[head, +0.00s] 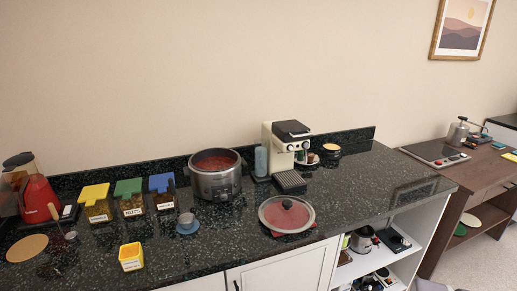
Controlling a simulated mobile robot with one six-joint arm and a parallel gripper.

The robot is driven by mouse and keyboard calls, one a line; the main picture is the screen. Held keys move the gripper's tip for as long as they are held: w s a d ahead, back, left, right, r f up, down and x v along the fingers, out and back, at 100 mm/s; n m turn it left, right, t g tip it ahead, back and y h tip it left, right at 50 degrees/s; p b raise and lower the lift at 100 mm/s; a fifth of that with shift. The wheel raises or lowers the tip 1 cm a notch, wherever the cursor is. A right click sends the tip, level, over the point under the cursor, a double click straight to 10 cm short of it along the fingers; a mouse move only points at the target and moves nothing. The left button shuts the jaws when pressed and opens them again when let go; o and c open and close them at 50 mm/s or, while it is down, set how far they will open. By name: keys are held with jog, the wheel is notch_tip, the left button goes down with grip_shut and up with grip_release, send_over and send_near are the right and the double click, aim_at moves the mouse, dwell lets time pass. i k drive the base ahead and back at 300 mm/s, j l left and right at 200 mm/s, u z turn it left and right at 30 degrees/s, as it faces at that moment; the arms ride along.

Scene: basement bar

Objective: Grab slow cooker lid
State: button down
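The slow cooker lid (286,214) is round and see-through with a dark knob on top and a pale metal rim. It lies on the dark speckled counter near the front edge, knob up, with something red showing under its right and lower edge. The slow cooker (215,180) stands behind and to the left of the lid, open, with red contents inside. My gripper is not in view.
A coffee machine (286,144) with a dark drip tray stands behind the lid. A small blue cup (187,224), a yellow box (131,257) and lidded jars (131,198) stand to the left. The counter (376,190) is mostly clear right of the lid.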

aim_at(283, 214)
jog(key=i+u, duration=0.1)
jog(key=i, duration=1.3)
